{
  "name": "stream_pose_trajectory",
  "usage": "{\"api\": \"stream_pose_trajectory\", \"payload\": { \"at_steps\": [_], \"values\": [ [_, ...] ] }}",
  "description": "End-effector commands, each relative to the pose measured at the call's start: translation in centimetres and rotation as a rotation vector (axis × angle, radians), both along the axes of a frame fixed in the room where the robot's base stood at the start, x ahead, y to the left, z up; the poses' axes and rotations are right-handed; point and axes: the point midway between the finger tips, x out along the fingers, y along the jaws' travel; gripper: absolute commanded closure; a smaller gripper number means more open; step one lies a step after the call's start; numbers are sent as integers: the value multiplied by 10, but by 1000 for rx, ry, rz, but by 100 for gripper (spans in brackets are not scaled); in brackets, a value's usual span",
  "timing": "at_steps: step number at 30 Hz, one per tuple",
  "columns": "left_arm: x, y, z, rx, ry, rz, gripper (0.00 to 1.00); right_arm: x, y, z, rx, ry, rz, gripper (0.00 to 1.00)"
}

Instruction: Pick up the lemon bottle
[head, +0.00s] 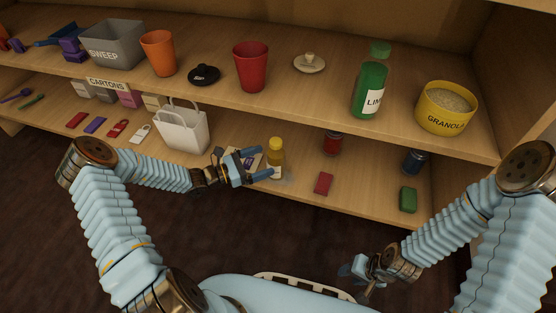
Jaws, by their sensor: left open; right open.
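The lemon bottle (276,157), yellowish with a yellow cap, stands upright on the lower shelf near the middle of the head view. Its label is mostly hidden by my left gripper. My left gripper (263,164) is open at the bottle's left side, with its fingers reaching toward the bottle. I cannot tell whether the fingers touch it or how far they reach around it. My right gripper (352,276) is open and low in front of the shelf, well away from the bottle.
A white bag (182,131) stands left of the bottle on the lower shelf. Right of it are a red box (323,184), a red jar (333,143), a dark jar (414,161) and a green box (408,199). The upper shelf (300,100) overhangs, holding a green LIME bottle (371,87).

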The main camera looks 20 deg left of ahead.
Motion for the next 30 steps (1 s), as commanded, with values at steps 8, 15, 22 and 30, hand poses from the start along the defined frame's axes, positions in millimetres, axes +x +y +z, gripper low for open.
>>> {"api": "stream_pose_trajectory", "payload": {
  "at_steps": [8,15,22,30],
  "values": [
    [17,-22,-1,3,0,-1,4,0,0,-4,1,1,0,57],
    [37,-48,0,1,-1,-4,4,0,0,-12,1,-1,0,57],
    [48,-60,1,2,0,-1,4,1,0,-12,1,-2,-1,57],
    [48,-60,1,3,0,-1,31,1,0,-12,1,-2,-1,57]
  ]
}}
